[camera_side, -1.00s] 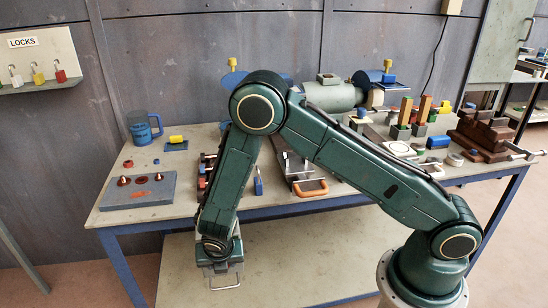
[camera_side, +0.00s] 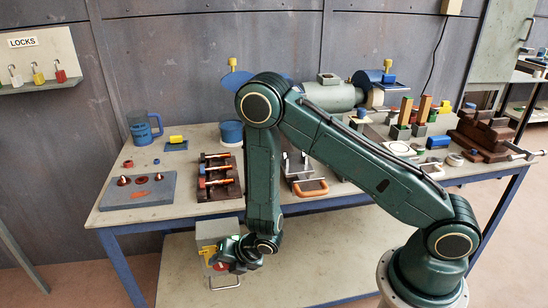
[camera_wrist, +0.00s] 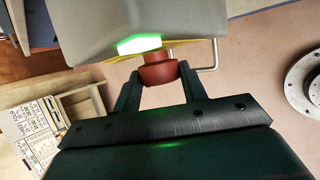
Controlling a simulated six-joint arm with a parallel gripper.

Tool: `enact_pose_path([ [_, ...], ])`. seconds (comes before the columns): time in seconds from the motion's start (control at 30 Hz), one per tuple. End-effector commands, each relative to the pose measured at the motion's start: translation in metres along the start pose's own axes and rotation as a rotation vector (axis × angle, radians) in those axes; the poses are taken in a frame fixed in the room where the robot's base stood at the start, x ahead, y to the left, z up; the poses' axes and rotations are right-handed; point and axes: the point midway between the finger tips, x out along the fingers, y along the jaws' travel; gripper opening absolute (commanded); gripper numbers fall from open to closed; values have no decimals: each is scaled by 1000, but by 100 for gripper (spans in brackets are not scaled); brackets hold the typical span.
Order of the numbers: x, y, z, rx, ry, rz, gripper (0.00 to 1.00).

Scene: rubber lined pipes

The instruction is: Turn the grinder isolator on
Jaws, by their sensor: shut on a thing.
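The grinder isolator is a grey box (camera_side: 218,229) with a yellow plate (camera_side: 208,252) at the front edge of the bench. In the wrist view its grey housing (camera_wrist: 110,25) fills the top, with a bright green lit strip (camera_wrist: 140,45) and a yellow edge below. Its red knob (camera_wrist: 157,72) sits between the fingers of my gripper (camera_wrist: 158,80), which is shut on it. In the side view my gripper (camera_side: 225,262) reaches the box from the right and partly hides the knob. The knob's exact angle cannot be read.
A wire handle (camera_side: 224,285) hangs below the box. A lower shelf (camera_side: 320,255) is clear.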

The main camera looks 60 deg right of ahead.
Motion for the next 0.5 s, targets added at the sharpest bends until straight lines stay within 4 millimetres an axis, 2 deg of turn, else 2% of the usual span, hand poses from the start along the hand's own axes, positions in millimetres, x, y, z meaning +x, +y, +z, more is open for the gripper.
enact_pose_path([
  [0.5, 0, -3, 1, 63, -2, 151, 19],
])
